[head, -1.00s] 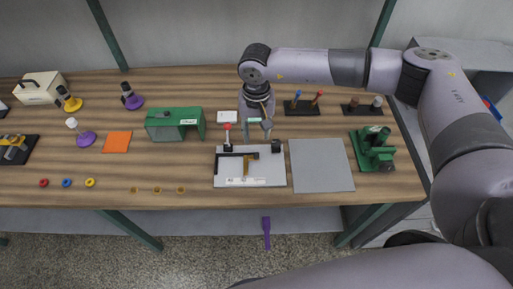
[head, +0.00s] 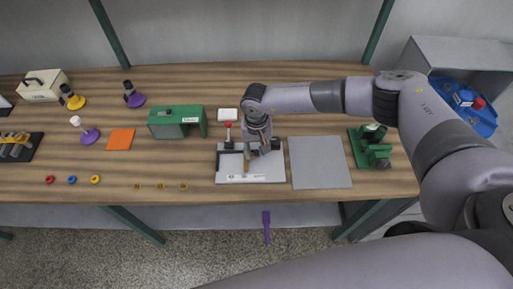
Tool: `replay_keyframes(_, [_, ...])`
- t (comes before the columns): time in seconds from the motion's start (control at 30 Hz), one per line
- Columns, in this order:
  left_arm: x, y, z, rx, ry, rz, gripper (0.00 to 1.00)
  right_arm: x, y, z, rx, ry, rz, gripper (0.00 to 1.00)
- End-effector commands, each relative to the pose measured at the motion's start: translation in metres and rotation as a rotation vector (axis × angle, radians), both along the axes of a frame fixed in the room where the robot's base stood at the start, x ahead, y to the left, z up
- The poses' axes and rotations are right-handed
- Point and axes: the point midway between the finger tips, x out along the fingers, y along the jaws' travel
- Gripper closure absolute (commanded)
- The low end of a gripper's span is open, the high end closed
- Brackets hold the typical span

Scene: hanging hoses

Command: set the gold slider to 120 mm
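The white gauge board (head: 265,172) lies on the wooden bench, with a scale strip along its front edge. The gold slider (head: 247,165) shows as a small upright gold piece on the board's left half. My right gripper (head: 257,153) points down over the board, close to the slider, and hides much of the rail. I cannot tell whether its fingers touch the slider or how far apart they are. My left gripper is not in view.
A grey mat (head: 319,165) lies right of the board, and a green machine (head: 372,147) stands beyond it. A green box (head: 176,122) and an orange square (head: 120,139) are to the left. Several small rings lie near the front edge.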

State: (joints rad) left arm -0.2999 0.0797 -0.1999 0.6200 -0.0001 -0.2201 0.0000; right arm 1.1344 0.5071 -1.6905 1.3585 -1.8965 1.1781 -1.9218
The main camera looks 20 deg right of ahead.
Motion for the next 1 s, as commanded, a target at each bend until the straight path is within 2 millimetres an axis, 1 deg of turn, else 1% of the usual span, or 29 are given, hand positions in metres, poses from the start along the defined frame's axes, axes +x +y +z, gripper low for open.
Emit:
replay_keyframes(0.03, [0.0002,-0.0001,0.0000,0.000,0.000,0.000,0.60,0.0000,0.0001,0.0002,0.000,0.000,0.000,0.73])
replay_keyframes(0.07, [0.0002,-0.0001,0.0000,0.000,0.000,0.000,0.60,0.0000,0.0001,0.0002,0.000,0.000,0.000,0.75])
replay_keyframes(0.43, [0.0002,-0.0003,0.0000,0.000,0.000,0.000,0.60,0.0001,0.0001,0.0005,0.000,0.000,0.000,1.00])
replay_keyframes(1.0, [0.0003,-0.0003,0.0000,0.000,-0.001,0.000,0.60,0.0003,-0.0002,0.0007,0.000,0.000,-0.001,1.00])
